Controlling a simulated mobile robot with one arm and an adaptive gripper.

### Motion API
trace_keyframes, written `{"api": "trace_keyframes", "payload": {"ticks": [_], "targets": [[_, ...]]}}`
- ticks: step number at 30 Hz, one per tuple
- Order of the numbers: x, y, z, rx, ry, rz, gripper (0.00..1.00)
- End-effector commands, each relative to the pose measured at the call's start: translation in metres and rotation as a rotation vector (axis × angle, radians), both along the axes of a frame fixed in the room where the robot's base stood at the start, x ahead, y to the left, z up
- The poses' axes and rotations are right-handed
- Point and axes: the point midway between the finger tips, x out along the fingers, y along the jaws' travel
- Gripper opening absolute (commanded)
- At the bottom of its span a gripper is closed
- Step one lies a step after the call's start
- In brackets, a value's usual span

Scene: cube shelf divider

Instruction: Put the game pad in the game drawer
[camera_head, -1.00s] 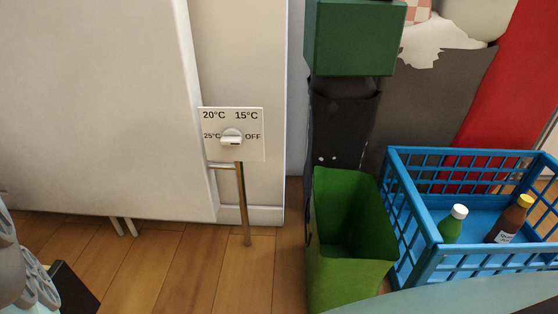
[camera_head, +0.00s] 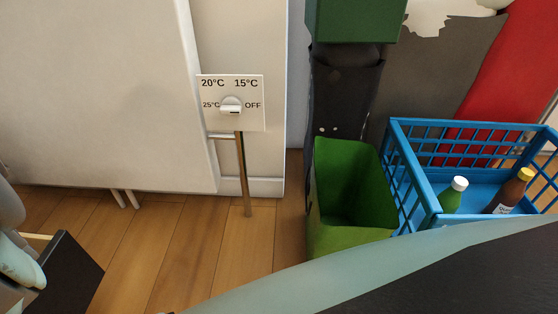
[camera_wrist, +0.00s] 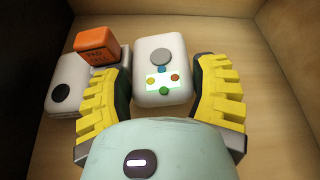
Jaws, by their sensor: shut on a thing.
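The game pad (camera_wrist: 163,68) is a white rounded device with a grey disc and several coloured buttons around a pale green panel, seen in the wrist view. My gripper (camera_wrist: 162,85) has yellow ridged fingers on both sides of the game pad and is shut on it. Both are over or inside a wood-lined drawer (camera_wrist: 275,115); whether the game pad touches the drawer floor cannot be told. In the head view an open drawer with a dark front (camera_head: 68,272) shows at the lower left, with part of my gripper over its left side. The game pad is hidden there.
In the drawer, an orange box (camera_wrist: 96,46) and a white device with a black disc (camera_wrist: 66,86) lie left of the game pad. The head view shows a thermostat sign (camera_head: 231,100), a green bin (camera_head: 350,235) and a blue crate (camera_head: 470,226) with bottles.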

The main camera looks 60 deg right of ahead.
Motion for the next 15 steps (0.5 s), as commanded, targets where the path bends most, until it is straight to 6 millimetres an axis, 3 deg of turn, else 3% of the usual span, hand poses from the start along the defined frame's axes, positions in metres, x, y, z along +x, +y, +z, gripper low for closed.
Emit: {"api": "trace_keyframes", "payload": {"ticks": [6,7,15], "targets": [[-0.0004,0.001,0.0007,0.002,0.0,0.002,0.21],[-0.0004,0.001,0.0007,0.002,0.0,0.002,0.68],[-0.0005,0.0008,0.0005,0.001,0.0,0.001,0.96]]}}
